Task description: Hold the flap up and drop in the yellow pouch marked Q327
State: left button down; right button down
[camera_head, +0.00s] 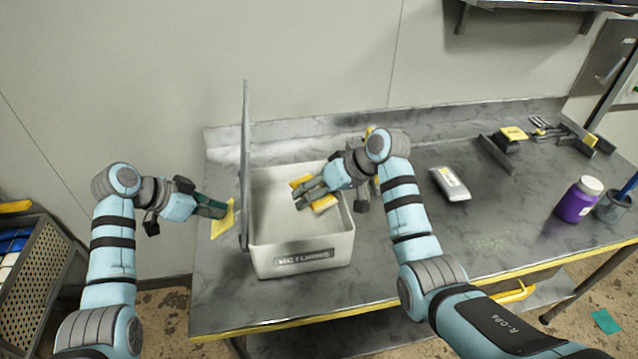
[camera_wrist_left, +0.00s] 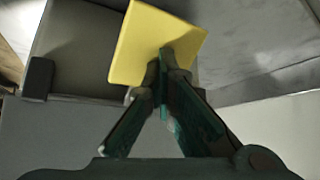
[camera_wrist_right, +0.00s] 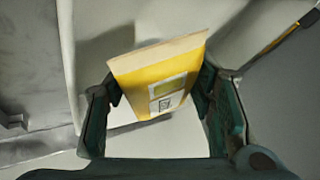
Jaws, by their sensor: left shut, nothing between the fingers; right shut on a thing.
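A white bin (camera_head: 302,258) with a front label stands on the metal table. Its grey flap (camera_head: 246,150) stands upright at the bin's left side, seen nearly edge-on. My left gripper (camera_head: 222,210) is shut and empty, left of the flap; its fingertips overlap a yellow square panel (camera_wrist_left: 150,45) in the left wrist view (camera_wrist_left: 165,58). I cannot tell what that panel is fixed to. My right gripper (camera_head: 308,195) is shut on a yellow pouch (camera_wrist_right: 165,70) over the bin's opening. The pouch has a pale label and dark code; its marking is too small to read.
A grey-white pouch (camera_head: 450,184) lies right of the bin. A purple bottle (camera_head: 578,200) and a grey cup (camera_head: 613,205) stand at the right. A yellow-topped block (camera_head: 513,134) and tools sit at the back right. The table's middle right is clear.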

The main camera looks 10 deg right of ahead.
jog(key=shift+f, duration=0.8)
jog(key=c, duration=0.8)
grip_release()
jog(key=shift+o, duration=0.8)
pick_arm(q)
jog(key=shift+a, duration=0.2)
pick_arm(e)
jog(key=shift+a, duration=0.15)
jog(key=shift+r, duration=0.1)
pick_arm(q)
jog(key=shift+d, duration=0.3)
pick_arm(e)
jog(key=v, duration=1.2)
jog(key=shift+s, duration=0.1)
pick_arm(q)
jog(key=shift+a, duration=0.1)
